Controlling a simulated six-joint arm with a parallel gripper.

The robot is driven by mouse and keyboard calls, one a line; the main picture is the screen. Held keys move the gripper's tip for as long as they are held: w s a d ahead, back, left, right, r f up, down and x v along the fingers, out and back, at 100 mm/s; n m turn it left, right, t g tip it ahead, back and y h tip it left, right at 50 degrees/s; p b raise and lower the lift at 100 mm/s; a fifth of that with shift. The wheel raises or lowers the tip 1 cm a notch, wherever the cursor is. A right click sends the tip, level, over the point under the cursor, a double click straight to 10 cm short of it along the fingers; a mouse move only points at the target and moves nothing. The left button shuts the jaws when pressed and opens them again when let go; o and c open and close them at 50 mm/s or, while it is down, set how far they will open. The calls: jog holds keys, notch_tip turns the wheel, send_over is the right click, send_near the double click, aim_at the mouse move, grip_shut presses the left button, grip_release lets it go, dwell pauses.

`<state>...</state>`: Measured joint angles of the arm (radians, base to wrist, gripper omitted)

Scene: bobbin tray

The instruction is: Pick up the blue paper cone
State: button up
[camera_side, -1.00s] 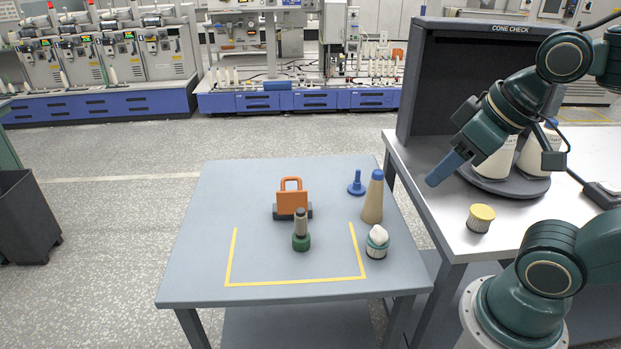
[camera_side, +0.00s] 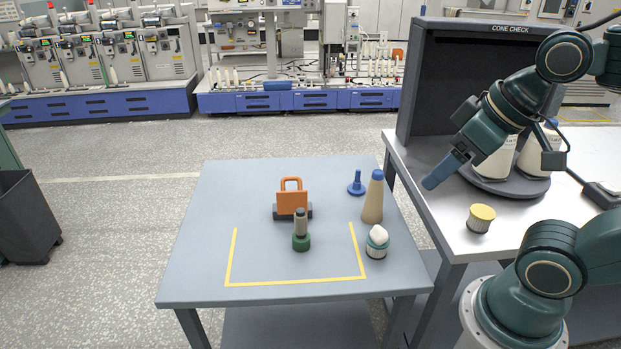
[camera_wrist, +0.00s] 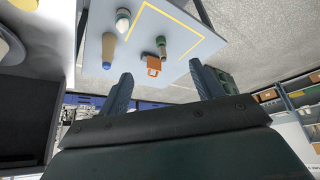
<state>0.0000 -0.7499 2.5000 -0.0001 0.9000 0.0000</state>
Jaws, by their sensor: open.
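A tan cone with a blue tip (camera_side: 373,200) stands upright near the right edge of the grey-blue table; it also shows in the wrist view (camera_wrist: 109,48). A small all-blue piece with a round base and thin stem (camera_side: 357,184) stands just behind and left of it; I cannot make it out in the wrist view. My gripper (camera_side: 431,182) has blue fingers and hangs up and to the right of the cone in the side view, apart from it. In the wrist view my gripper (camera_wrist: 161,69) has its two fingers wide apart with nothing held between them.
The table (camera_side: 225,210) also bears an orange lock-shaped block (camera_side: 291,203), a green-based post (camera_side: 301,236) inside a yellow outline, and a white-topped jar (camera_side: 377,241) near the cone. A yellow-capped pot (camera_side: 480,217) stands on the white bench. The table's left side is clear.

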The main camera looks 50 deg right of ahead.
jog(key=shift+w, duration=0.1)
jog(key=w+d+m+g, duration=0.3)
jog(key=w+d+m, duration=0.6)
jog(key=w+m, duration=0.5)
jog(key=w+d+f+m+g, duration=0.1)
jog(key=w+d+f+m, duration=0.3)
jog(key=d, duration=0.4)
jog(key=w+d+f+m+y, duration=0.1)
jog(key=w+d+f+m, duration=0.3)
jog(key=d+f, duration=0.5)
jog(key=m, duration=0.2)
jog(key=shift+w+f+m+g, duration=0.2)
jog(key=shift+f+m+g, duration=0.1)
jog(key=shift+m+g, duration=0.1)
jog(key=shift+a+f, duration=0.1)
jog(key=shift+f, duration=0.05)
notch_tip(320, 180, down, 8)
jog(key=shift+w+a+f, duration=0.15)
jog(key=shift+w+a, duration=0.15)
jog(key=shift+a, duration=0.15)
